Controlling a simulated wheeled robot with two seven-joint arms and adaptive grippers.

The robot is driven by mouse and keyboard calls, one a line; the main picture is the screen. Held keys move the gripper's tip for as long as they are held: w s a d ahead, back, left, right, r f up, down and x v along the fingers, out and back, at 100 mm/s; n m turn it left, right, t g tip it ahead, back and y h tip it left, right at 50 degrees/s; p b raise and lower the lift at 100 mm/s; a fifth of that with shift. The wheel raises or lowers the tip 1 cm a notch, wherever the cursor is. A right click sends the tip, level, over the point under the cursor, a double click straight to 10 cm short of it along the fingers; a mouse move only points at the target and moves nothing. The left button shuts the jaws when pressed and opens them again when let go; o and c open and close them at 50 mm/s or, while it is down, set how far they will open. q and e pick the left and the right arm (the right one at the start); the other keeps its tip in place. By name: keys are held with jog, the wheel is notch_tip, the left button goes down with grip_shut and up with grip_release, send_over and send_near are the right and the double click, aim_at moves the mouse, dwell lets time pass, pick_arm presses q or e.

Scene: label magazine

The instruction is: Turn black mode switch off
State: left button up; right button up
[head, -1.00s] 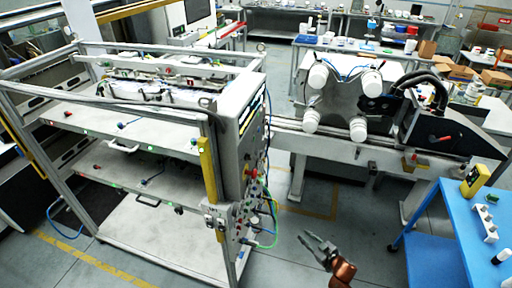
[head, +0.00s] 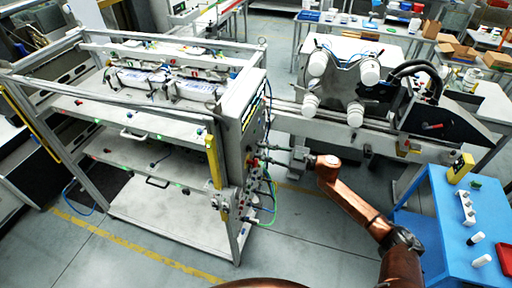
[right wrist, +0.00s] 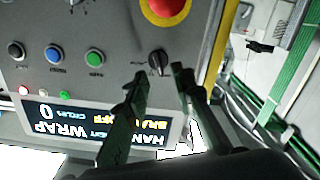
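The black mode switch (right wrist: 157,62) is a small rotary knob on a grey control panel (right wrist: 115,22) in the right wrist view. My right gripper (right wrist: 160,73) is open, with one finger on each side of the knob's lower end; I cannot tell whether they touch it. In the head view my right gripper (head: 299,156) points left at the panel side (head: 235,145) of the machine frame. The switch cannot be made out there. My left gripper is not in view.
A red emergency button (right wrist: 165,8) on a yellow plate sits just above the switch. Green (right wrist: 95,57), blue (right wrist: 54,54) and black (right wrist: 16,51) buttons lie left of it, above a lit display (right wrist: 90,125). A blue table (head: 440,215) stands at the right.

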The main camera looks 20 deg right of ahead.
aim_at(249, 149)
jog(key=shift+p+x, duration=0.35)
jog(key=shift+x, duration=1.25)
jog(key=shift+c, duration=0.2)
grip_shut()
